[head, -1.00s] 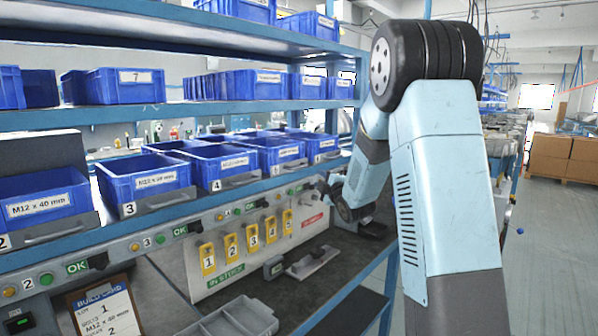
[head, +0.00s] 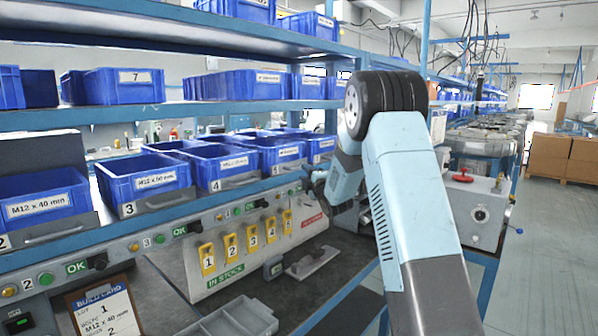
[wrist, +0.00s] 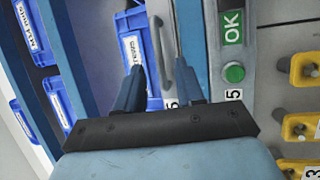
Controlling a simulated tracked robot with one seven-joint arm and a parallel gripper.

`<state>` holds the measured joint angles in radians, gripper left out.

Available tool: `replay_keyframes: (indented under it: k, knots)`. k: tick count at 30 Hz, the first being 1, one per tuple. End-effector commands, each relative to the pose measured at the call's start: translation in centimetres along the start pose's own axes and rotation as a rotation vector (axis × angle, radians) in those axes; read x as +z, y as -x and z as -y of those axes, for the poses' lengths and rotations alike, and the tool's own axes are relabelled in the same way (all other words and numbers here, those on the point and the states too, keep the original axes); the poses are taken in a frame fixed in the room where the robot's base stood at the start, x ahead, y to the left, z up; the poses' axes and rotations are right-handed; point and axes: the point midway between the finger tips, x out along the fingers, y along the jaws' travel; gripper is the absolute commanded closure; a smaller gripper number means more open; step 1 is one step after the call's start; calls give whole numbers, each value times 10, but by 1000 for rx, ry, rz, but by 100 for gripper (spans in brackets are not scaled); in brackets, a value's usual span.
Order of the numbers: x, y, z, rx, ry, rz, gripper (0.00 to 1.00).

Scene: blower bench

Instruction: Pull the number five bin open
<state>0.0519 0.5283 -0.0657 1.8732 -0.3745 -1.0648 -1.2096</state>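In the head view my gripper (head: 314,182) is small and partly hidden by my arm, near the right end of the bin row.
Bins three (head: 120,186) and four (head: 202,172) stand to the left on the same shelf. Below runs a rail with green buttons and OK signs (wrist: 232,27). Yellow numbered tags (head: 253,240) hang on a panel under it.

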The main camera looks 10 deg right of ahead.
Motion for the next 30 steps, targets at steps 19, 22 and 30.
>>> replay_keyframes:
  k: [19,22,30]
  knots:
    - [0,-43,0,-1,-1,0,62]
    - [0,-43,0,-1,-1,0,65]
    - [-1,-43,0,-1,-1,0,91]
